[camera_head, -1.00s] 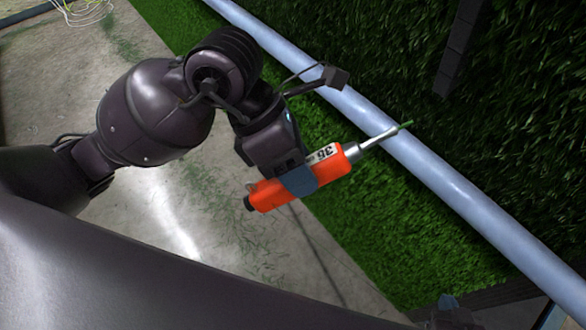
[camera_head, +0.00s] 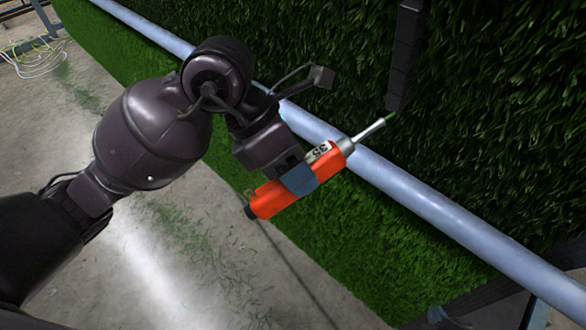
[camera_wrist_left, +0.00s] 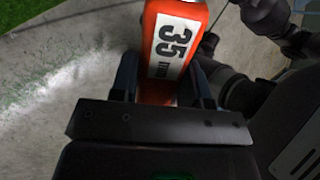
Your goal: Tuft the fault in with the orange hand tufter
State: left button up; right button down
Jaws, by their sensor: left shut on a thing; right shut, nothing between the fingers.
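The orange hand tufter (camera_head: 300,183) is held in my left gripper (camera_head: 299,180), shut around its body. The tufter is tilted, with its metal shank pointing up and right. A bit of green shows at its tip, which appears in front of the hanging turf (camera_head: 480,130), near the lower end of a dark bar; I cannot tell whether it touches. The left wrist view shows the tufter (camera_wrist_left: 172,45) with its white "35" label between the fingers. I cannot make out the fault in the turf.
A pale blue-grey pipe (camera_head: 420,198) runs diagonally across the turf, behind the tufter. The dark bar (camera_head: 405,55) stands against the turf above it. The concrete floor (camera_head: 190,270) has loose green clippings. Yellow and white cables (camera_head: 35,58) lie at the far left.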

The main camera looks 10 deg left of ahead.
aim_at(314, 152)
jog(key=shift+w+a, duration=0.1)
jog(key=shift+a, duration=0.1)
pick_arm(q)
jog(key=shift+w+d+r, duration=0.15)
pick_arm(e)
jog(key=shift+r, duration=0.25)
jog(key=shift+d+f, duration=0.1)
jog(key=shift+d, duration=0.1)
dwell(0.4)
pick_arm(q)
jog(key=shift+w+d+r, duration=0.1)
jog(key=shift+w+d, duration=0.25)
jog(key=shift+w, duration=0.1)
pick_arm(e)
jog(key=shift+w+a, duration=0.1)
jog(key=shift+a, duration=0.1)
pick_arm(q)
jog(key=shift+w+d+r, duration=0.15)
jog(key=shift+w+d, duration=0.1)
jog(key=shift+w, duration=0.1)
pick_arm(e)
jog(key=shift+d, duration=0.2)
pick_arm(q)
jog(key=shift+w+d+r, duration=0.15)
jog(key=shift+w+d, duration=0.1)
jog(key=shift+w, duration=0.1)
pick_arm(e)
jog(key=shift+a, duration=0.15)
jog(key=shift+r, duration=0.2)
